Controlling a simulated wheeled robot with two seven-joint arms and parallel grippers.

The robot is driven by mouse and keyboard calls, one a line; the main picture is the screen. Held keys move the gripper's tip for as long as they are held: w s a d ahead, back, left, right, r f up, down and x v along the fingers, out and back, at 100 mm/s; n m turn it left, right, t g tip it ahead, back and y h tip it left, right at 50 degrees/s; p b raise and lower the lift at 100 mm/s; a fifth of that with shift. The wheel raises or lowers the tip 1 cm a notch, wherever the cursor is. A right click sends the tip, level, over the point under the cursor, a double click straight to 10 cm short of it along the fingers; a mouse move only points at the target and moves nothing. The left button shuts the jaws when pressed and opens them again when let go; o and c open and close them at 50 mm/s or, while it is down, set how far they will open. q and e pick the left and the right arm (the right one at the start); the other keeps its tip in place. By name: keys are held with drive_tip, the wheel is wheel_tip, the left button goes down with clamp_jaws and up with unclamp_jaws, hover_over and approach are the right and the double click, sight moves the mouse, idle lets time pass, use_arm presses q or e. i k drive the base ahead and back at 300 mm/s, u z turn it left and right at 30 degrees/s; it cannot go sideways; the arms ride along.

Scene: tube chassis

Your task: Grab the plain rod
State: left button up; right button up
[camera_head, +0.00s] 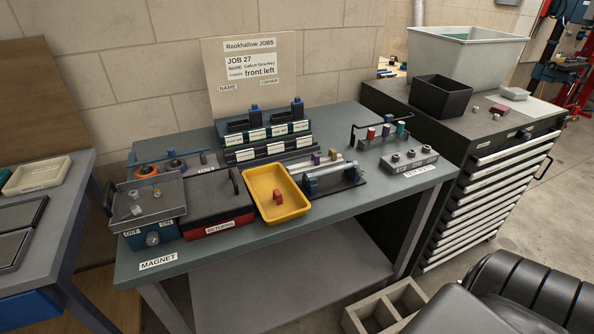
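Two pale metallic rod-like bars (330,168) lie on a dark fixture with blue end blocks on the workbench, just right of the yellow tray. I cannot tell which rod-like part is the plain rod. Small purple and yellow pieces (325,156) stand close behind them. Neither of my grippers is in view.
The bench (225,245) also holds a yellow tray (262,206) with a red block (277,197), a red-and-black case (217,205), a magnet box (150,235), labelled racks (265,140) and a test block (408,160). A drawer cabinet (490,170) stands right.

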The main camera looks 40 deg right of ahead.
sight(343, 167)
drive_tip(key=u, duration=1.6)
drive_tip(key=k, duration=1.6)
drive_tip(key=z, duration=2.4)
drive_tip(key=i, duration=0.55)
drive_tip(key=z, duration=0.1)
